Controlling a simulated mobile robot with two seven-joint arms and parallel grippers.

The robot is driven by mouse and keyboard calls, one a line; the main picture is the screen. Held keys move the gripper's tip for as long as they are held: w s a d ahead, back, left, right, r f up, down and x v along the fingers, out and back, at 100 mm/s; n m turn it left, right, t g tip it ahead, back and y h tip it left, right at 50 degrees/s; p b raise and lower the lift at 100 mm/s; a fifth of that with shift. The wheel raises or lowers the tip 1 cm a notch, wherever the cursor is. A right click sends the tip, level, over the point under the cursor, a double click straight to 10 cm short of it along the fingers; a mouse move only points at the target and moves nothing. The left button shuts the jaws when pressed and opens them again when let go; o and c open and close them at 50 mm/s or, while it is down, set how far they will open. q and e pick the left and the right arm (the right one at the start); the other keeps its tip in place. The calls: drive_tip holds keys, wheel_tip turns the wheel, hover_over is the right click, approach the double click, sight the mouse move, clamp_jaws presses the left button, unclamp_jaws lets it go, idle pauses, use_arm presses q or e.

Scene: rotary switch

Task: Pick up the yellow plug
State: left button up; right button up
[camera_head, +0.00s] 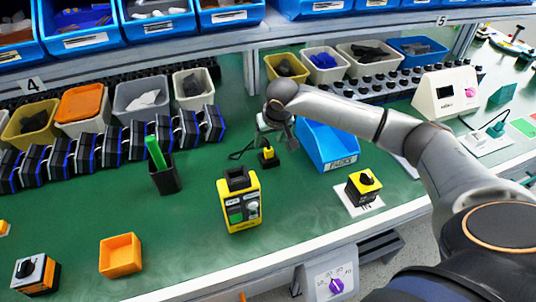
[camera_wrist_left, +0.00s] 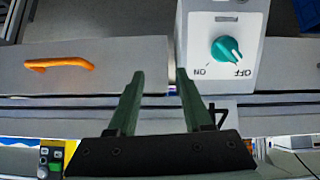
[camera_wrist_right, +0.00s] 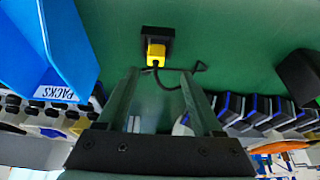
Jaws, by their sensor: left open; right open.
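The yellow plug (camera_head: 268,153) stands on a dark base on the green table, below my right gripper in the head view. In the right wrist view the yellow plug (camera_wrist_right: 156,51) sits against a black block with a thin black cable beside it. My right gripper (camera_wrist_right: 160,77) is open and empty; its fingertips point toward the plug and appear short of it. In the head view the right gripper (camera_head: 275,130) hangs just behind and above the plug, its fingers partly hidden. My left gripper (camera_wrist_left: 160,76) is open and empty, near a white panel with a teal knob (camera_wrist_left: 226,50).
A blue PACKS bin (camera_head: 328,146) stands close right of my right gripper. A yellow-black device (camera_head: 239,202) and a black holder (camera_head: 164,176) stand in front and left. A yellow-black rotary switch (camera_head: 363,187) is at right. Green table is clear around the plug's front.

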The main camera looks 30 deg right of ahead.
sight(269, 147)
drive_tip(key=shift+d+x, duration=0.15)
drive_tip(key=shift+x, duration=1.4)
drive_tip(key=shift+d+x, duration=0.15)
drive_tip(key=shift+x, duration=1.45)
drive_tip(key=shift+s, duration=0.2)
drive_tip(key=shift+c, duration=0.2)
clamp_jaws()
